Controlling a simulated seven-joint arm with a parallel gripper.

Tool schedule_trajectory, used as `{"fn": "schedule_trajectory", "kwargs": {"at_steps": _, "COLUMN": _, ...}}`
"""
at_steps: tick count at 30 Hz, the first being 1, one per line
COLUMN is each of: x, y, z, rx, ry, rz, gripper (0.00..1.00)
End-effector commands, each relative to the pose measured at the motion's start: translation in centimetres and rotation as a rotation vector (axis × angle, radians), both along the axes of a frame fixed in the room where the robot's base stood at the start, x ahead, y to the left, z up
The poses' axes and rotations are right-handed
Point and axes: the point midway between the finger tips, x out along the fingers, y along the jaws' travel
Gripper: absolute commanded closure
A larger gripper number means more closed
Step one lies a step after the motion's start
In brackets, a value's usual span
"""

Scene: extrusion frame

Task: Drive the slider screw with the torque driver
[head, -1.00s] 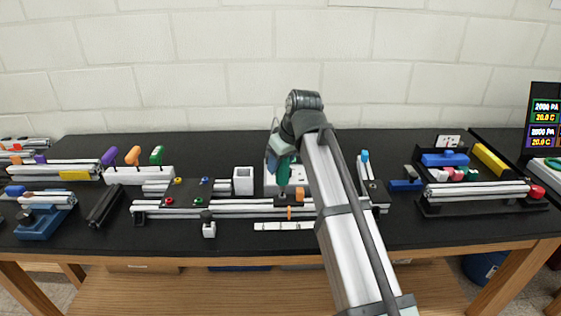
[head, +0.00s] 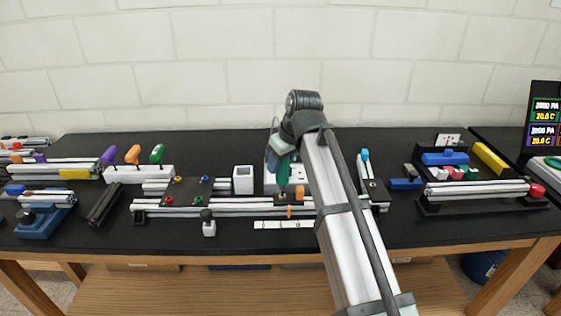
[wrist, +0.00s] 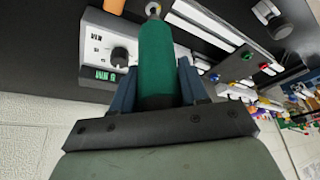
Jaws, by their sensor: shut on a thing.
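My gripper (head: 278,160) is shut on the green torque driver (head: 283,172) and holds it upright above the long aluminium rail (head: 240,209). In the wrist view, the green handle (wrist: 168,65) sits between the two blue fingers. The driver's lower end is over the rail, beside an orange block (head: 300,193). I cannot make out the slider screw, or whether the driver's tip touches it.
A white unit with a dial and green display (wrist: 108,55) stands behind the rail. A white open box (head: 243,180) and a dark plate with coloured screws (head: 187,192) are to the left. Several coloured handles stand in a white rack (head: 140,175). A white strip (head: 284,225) lies in front.

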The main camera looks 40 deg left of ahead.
Motion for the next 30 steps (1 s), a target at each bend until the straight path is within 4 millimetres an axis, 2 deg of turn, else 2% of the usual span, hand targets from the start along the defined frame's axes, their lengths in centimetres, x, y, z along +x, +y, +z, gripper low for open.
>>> {"fn": "schedule_trajectory", "kwargs": {"at_steps": 16, "x": 0.0, "y": 0.0, "z": -0.1, "rx": -0.003, "ry": 0.001, "rz": 0.0, "gripper": 1.0}}
{"fn": "schedule_trajectory", "kwargs": {"at_steps": 30, "x": 0.0, "y": 0.0, "z": 2.1, "rx": 0.0, "ry": 0.0, "rz": 0.0, "gripper": 1.0}}
